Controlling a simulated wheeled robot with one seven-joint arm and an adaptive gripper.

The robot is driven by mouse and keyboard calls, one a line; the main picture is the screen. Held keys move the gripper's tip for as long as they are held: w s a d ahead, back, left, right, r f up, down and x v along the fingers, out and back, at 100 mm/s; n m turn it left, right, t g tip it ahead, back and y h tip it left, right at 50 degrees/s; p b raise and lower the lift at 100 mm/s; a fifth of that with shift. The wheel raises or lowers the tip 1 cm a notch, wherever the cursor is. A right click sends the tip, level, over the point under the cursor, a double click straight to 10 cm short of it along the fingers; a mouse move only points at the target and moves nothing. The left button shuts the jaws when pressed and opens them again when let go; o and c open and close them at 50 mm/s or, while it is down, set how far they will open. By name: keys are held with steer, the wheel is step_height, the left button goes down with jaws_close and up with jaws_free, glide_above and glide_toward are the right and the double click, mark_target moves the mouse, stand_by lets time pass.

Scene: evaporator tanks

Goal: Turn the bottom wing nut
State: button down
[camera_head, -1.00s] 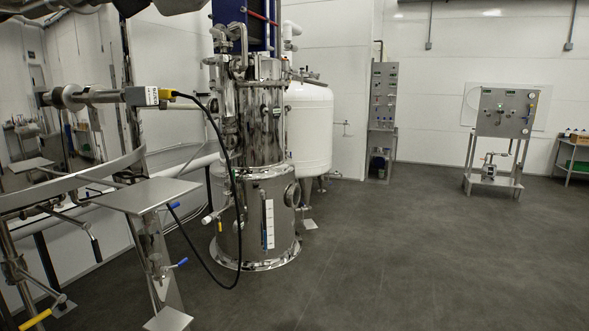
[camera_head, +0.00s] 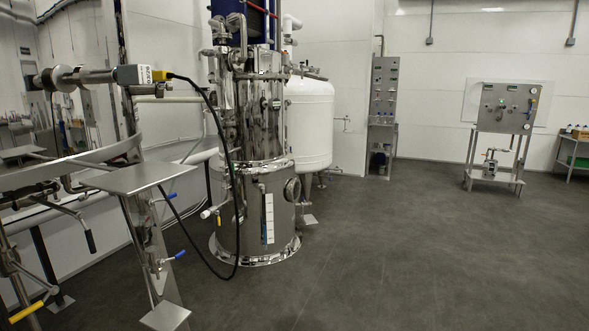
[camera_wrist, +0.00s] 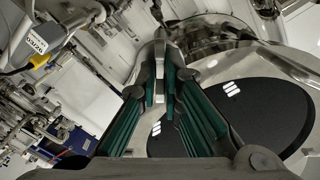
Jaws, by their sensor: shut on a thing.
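My gripper (camera_wrist: 164,80) shows in the wrist view, its two teal-padded fingers close together around a slim shiny metal part (camera_wrist: 159,72). This part looks like a wing nut or its bolt, but the fingers hide most of it. I cannot tell from the picture whether it is the bottom one. The fingers are in front of a polished metal rim (camera_wrist: 225,35). In the head view neither my gripper nor any wing nut can be made out.
In the wrist view a dark round surface (camera_wrist: 262,112) lies right of the fingers. The head view shows a steel tank (camera_head: 250,210), a metal platform (camera_head: 138,178) with blue-handled valves below, a hanging black cable (camera_head: 236,190) and a white tank (camera_head: 307,125).

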steer(key=shift+f+n+b, duration=0.1)
steer(key=shift+n+b, duration=0.9)
steer(key=shift+b, duration=0.1)
steer(key=shift+w+n+b, duration=0.1)
steer(key=shift+n+b, duration=0.6)
steer(key=shift+b, duration=0.15)
steer(key=c, duration=1.7)
jaws_free()
steer(key=shift+o, duration=0.2)
